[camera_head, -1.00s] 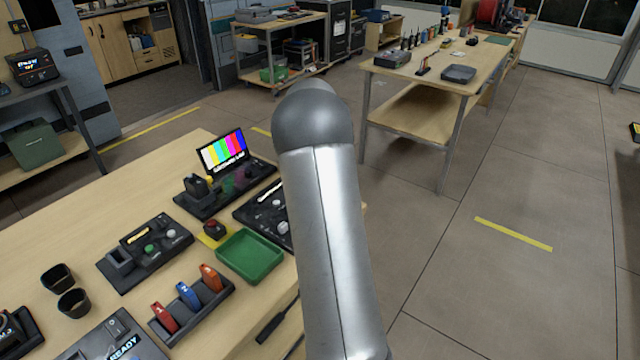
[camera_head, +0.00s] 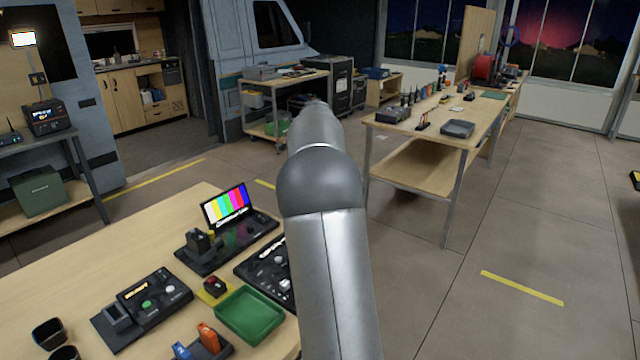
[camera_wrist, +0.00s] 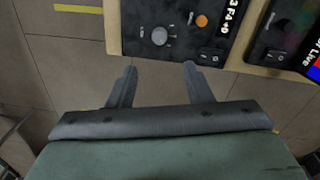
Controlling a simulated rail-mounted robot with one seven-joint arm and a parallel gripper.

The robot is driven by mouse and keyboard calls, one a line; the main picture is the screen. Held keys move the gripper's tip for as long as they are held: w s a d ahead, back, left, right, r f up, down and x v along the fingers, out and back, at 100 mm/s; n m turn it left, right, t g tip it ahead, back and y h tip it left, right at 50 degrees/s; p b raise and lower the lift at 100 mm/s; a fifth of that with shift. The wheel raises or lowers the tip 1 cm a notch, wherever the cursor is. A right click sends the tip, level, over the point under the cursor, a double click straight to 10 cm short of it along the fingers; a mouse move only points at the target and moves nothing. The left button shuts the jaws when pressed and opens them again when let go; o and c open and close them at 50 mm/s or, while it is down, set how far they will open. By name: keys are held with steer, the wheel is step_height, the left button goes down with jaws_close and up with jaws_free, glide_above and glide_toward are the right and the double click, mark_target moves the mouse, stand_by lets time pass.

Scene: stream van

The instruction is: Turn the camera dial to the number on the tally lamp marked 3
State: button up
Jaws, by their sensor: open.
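In the wrist view a black panel (camera_wrist: 135,44) carries a round grey dial (camera_wrist: 159,36) with pale marks around it, an orange button (camera_wrist: 202,20) and a display with white characters. I take this dial for the camera dial, but its setting is too small to read. My gripper (camera_wrist: 159,68) is open and empty, its two fingers pointing at the panel's near edge, just short of the dial. In the head view a black panel (camera_head: 255,268) with light knobs is partly hidden by my arm, and my gripper is hidden too. I cannot make out a tally lamp marked 3.
On the near table (camera_head: 60,278) stand a colour-bar monitor (camera_head: 228,204), a red button (camera_head: 214,284), a green tray (camera_head: 250,336), a black console (camera_head: 168,305) and dark cups (camera_head: 49,334). A second workbench (camera_head: 420,128) stands behind.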

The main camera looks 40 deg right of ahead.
step_height(320, 180, up, 5)
steer(key=shift+f, duration=0.1)
stand_by(0.4)
steer(key=shift+w, duration=0.1)
steer(key=s+a+f+n, duration=0.25)
steer(key=s+a, duration=0.25)
steer(key=a, duration=0.6)
steer(key=s+a+f+n, duration=0.1)
steer(key=s+a+n, duration=0.35)
steer(key=a, duration=0.55)
steer(key=s+a+f+n, duration=0.2)
steer(key=s+a+f, duration=0.1)
steer(key=s, duration=0.2)
steer(key=s+a+f+n, duration=0.2)
steer(key=s+a+f, duration=0.1)
steer(key=s, duration=0.3)
steer(key=s+a+f+n+t, duration=0.1)
steer(key=s+a+f+n, duration=0.1)
steer(key=s+a, duration=0.3)
steer(key=shift+s+a+f, duration=0.15)
steer(key=shift+s+f, duration=0.55)
steer(key=shift+f, duration=0.05)
